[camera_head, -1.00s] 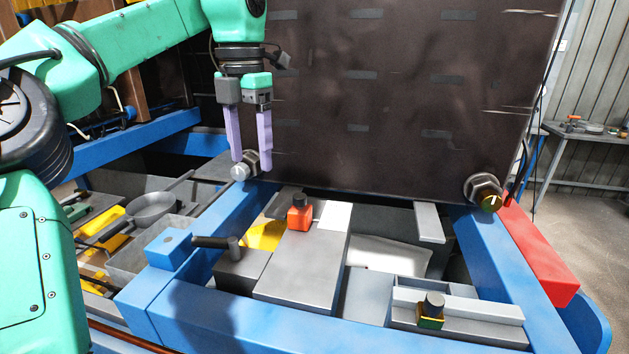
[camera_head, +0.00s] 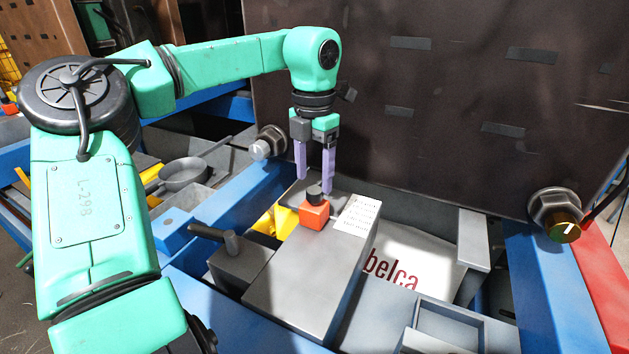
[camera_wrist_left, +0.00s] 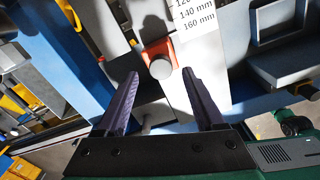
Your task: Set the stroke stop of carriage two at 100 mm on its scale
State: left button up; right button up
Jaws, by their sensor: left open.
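The stroke stop is an orange block (camera_head: 314,214) with a dark round knob (camera_head: 315,193) on top. It sits on a long grey rail (camera_head: 300,275). A white scale label (camera_head: 357,214) lies beside it on the right; in the left wrist view the scale (camera_wrist_left: 197,14) reads 140 mm and 160 mm, with a number above partly cut off. My left gripper (camera_head: 315,182) is open, its purple fingers pointing down at the knob. In the left wrist view the knob (camera_wrist_left: 161,69) appears between the fingertips, not gripped. My right gripper is not in view.
A dark upright panel (camera_head: 430,110) stands close behind the gripper. A grey block with a black handle (camera_head: 212,234) is left of the rail. Blue frame beams (camera_head: 238,205) border the area. A white sheet marked "belca" (camera_head: 410,270) lies to the right.

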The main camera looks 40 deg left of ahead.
aim_at(314, 206)
pick_arm(q)
jog(key=f, duration=0.2)
jog(key=shift+w+f, duration=0.3)
jog(key=shift+w, duration=0.1)
jog(key=shift+s+f, duration=0.1)
jog(key=shift+f, duration=0.05)
jog(key=shift+s+d, duration=0.1)
jog(key=shift+s, duration=0.3)
jog(key=c, duration=0.4)
jog(key=shift+w, duration=0.1)
grip_shut()
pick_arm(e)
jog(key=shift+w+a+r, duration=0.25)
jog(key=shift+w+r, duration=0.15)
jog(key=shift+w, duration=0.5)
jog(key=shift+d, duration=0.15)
